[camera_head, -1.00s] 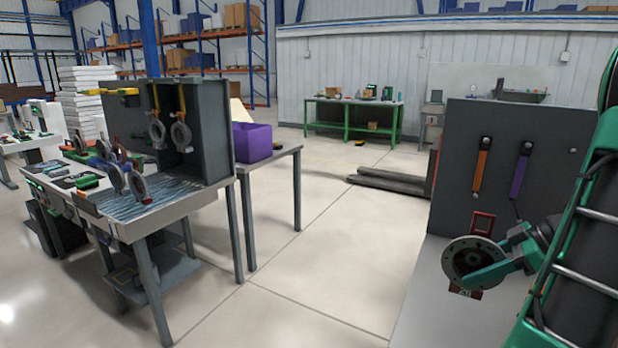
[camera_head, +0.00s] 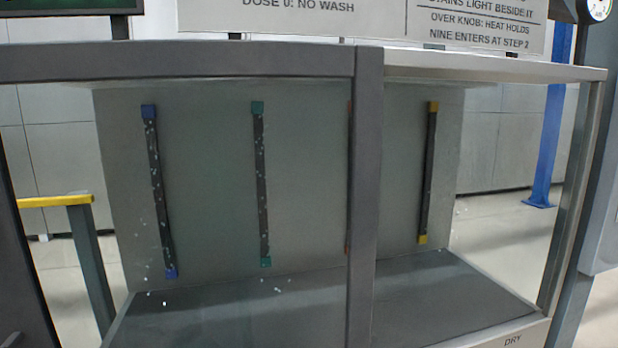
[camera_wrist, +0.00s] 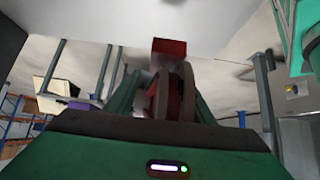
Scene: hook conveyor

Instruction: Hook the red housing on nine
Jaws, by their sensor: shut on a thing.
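In the wrist view, the red housing (camera_wrist: 170,47) shows as a red block with a round grey-brown disc below it. My gripper (camera_wrist: 160,100) is shut on it, with green fingers on both sides. The held part is dark and blurred, so its exact seat in the jaws is hard to see. Neither my gripper nor the housing shows in the head view. No hook marked nine can be made out. A sign (camera_head: 470,22) in the head view reads "NINE ENTERS AT STEP 2".
A grey-framed cabinet (camera_head: 365,200) fills the head view, with an upright post in front. Blue, green and yellow-ended strips (camera_head: 260,185) hang on its back panel. A yellow rail (camera_head: 55,201) stands at left.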

